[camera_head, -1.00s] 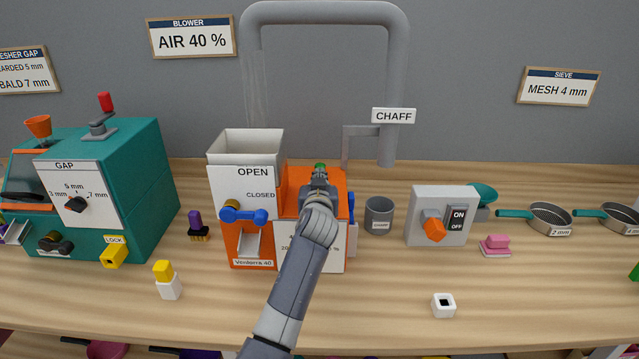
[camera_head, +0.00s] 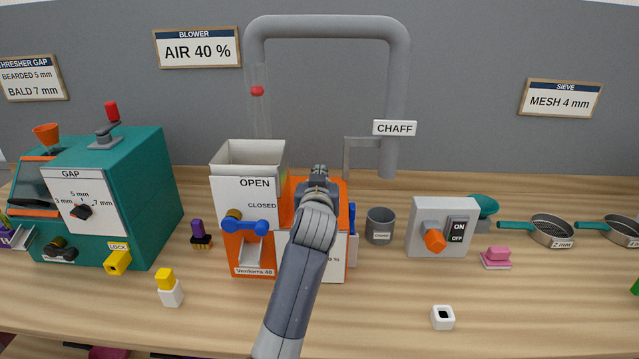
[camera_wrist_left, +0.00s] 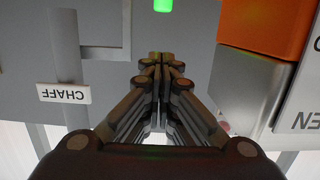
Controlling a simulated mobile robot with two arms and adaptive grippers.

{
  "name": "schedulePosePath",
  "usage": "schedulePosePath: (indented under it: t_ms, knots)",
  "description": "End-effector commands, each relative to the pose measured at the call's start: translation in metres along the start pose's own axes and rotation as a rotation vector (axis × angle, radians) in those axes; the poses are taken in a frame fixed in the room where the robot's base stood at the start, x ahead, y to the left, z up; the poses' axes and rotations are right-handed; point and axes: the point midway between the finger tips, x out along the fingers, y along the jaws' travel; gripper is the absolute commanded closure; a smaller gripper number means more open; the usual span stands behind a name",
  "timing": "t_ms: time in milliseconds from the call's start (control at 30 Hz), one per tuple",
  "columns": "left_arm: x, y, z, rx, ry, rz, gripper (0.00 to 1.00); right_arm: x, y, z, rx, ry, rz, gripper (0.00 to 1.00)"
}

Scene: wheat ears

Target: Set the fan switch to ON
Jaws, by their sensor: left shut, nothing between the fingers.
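My left gripper (camera_head: 318,172) is at the orange and white blower machine (camera_head: 347,190), over the back of its top. In the left wrist view my left gripper (camera_wrist_left: 155,60) is shut and empty. A lit green piece (camera_wrist_left: 163,5) shows just beyond the fingertips; in the head view it is hidden. A red ball (camera_head: 257,91) is high in the clear tube above the machine. An ON/OFF switch (camera_head: 457,229) is on the grey box (camera_head: 425,212) at right; I cannot tell if it is the fan's. My right gripper is out of view.
A blue-handled lever (camera_head: 245,226) is on the machine's front. A grey chaff cup (camera_head: 380,225) stands right of it. The teal thresher (camera_head: 150,190) is at left. A yellow-and-white bottle (camera_head: 170,290) and a white cube (camera_head: 443,317) stand on the open front table.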

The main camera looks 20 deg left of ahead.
Motion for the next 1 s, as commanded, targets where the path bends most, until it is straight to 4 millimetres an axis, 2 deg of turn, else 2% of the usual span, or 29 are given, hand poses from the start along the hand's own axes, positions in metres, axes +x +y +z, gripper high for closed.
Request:
schedulePosePath:
  t_ms: [100, 300, 833, 933, 1000]
  knots:
    - [-0.015, 0.0, -0.003, -0.002, 0.001, 0.001, 1.0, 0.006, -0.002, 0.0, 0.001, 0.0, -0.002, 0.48]
    - [-0.029, 0.0, -0.008, -0.001, 0.0, 0.0, 1.0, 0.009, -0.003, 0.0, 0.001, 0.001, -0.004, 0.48]
    - [-0.032, -0.001, -0.008, 0.0, -0.003, 0.0, 1.0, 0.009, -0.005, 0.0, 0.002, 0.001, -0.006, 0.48]
    - [-0.035, -0.005, 0.01, 0.008, -0.035, -0.001, 1.0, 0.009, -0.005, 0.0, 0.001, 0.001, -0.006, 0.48]
    - [-0.042, -0.012, 0.037, 0.02, -0.084, 0.002, 1.0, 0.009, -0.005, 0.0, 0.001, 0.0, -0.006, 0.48]
